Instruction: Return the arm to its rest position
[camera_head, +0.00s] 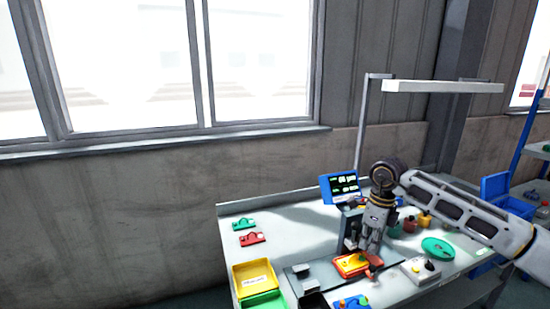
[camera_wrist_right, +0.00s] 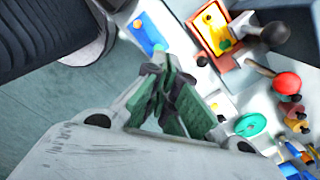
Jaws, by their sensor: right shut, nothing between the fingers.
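My right arm (camera_head: 465,208) comes in from the right in the head view and reaches over the workbench (camera_head: 300,222). Its gripper (camera_head: 372,252) points down close to an orange-and-yellow part (camera_head: 351,265) on the bench; I cannot tell from this view whether they touch. In the right wrist view the right gripper (camera_wrist_right: 165,80) is shut and empty, its fingertips together. There the orange-framed part (camera_wrist_right: 212,30) lies beyond the fingertips, apart from them. My left gripper is in neither view.
A display (camera_head: 345,187), a lamp post (camera_head: 361,130), a green disc (camera_head: 438,247) and a grey button box (camera_head: 420,269) stand around the arm. Yellow and green bins (camera_head: 253,276) are at the front left. The bench's back left holds two small parts (camera_head: 250,238) with clear room around them.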

